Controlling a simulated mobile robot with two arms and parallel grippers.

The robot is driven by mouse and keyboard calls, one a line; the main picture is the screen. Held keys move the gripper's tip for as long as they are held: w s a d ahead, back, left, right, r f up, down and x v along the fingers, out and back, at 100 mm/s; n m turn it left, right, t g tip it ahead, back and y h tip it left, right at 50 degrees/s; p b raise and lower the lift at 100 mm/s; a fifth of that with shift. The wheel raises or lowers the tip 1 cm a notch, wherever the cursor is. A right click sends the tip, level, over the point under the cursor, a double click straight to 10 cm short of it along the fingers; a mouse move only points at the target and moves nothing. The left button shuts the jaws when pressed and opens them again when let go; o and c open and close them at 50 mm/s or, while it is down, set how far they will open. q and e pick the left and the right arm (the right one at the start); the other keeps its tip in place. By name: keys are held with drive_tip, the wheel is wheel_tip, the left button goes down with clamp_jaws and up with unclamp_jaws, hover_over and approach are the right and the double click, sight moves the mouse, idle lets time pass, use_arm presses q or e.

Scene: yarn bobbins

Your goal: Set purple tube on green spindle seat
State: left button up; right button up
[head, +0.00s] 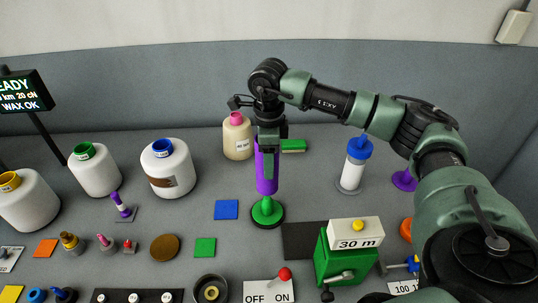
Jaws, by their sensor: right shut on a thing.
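The purple tube (262,176) stands upright in the middle of the head view. My right gripper (269,145) points down and is shut on its upper part, hiding some of it. The green spindle seat (267,209), with a round black base, is directly below the tube. The tube's lower end meets the green top in the picture; I cannot tell whether it is seated or just above. My left gripper is not in view.
Behind stands a cream bottle with a pink cap (237,140) and a green block (293,146). A blue-topped white bobbin (356,165) stands right. A green box (345,262) is at front right. White bobbins (168,170) stand left. A blue square (227,209) lies beside the seat.

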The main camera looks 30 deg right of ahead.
drive_tip(key=shift+w+d, duration=0.1)
drive_tip(key=shift+w, duration=0.1)
drive_tip(key=shift+f, duration=0.1)
wheel_tip(320, 180, down, 3)
drive_tip(key=b, duration=0.3)
drive_tip(key=shift+s, duration=0.1)
drive_tip(key=p, duration=0.3)
drive_tip(key=shift+f, duration=0.35)
